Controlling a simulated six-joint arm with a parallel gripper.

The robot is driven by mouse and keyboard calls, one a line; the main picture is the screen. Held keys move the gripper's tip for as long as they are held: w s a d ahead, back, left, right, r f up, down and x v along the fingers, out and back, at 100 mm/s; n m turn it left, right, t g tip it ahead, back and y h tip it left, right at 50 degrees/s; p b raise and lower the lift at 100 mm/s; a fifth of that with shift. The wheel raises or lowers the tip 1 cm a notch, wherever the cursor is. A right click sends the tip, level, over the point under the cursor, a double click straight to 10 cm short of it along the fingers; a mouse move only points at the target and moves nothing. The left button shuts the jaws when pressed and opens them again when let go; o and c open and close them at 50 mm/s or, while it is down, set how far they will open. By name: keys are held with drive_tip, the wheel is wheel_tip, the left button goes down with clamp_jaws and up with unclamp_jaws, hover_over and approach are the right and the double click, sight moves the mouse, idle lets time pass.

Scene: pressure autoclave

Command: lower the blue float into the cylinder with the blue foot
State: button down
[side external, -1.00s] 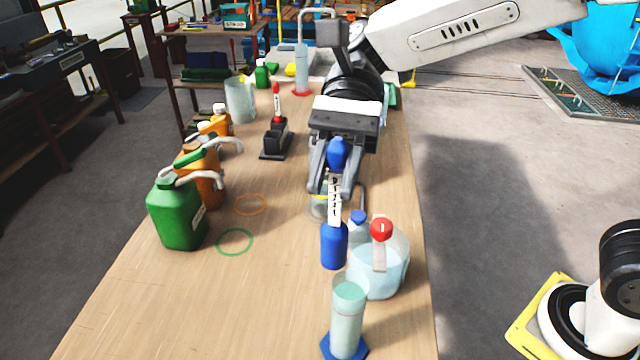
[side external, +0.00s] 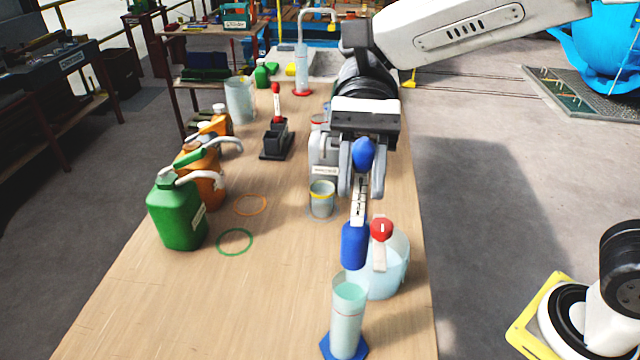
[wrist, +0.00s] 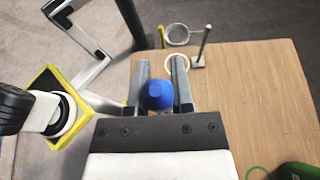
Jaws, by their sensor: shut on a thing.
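The blue float hangs upright from my gripper (side external: 363,185), with a blue knob (side external: 363,155) on top, a pale marked stem (side external: 359,196) and a blue body (side external: 355,245). My gripper is shut on its upper part. In the wrist view the knob (wrist: 158,95) shows between the fingers (wrist: 160,70); the body below is hidden. The clear cylinder (side external: 347,315), holding pale green liquid, stands on its blue foot (side external: 343,350) at the near end of the table. In the side view the float's lower end is above and slightly right of the cylinder's mouth, outside it.
Green (side external: 178,215) and orange (side external: 205,180) canisters stand at left. The table's front left (side external: 200,310) is clear.

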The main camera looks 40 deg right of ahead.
drive_tip(key=shift+f, duration=8.1)
drive_tip(key=shift+c, duration=2.1)
unclamp_jaws()
drive_tip(key=v, duration=0.8)
drive_tip(key=shift+f, duration=0.15)
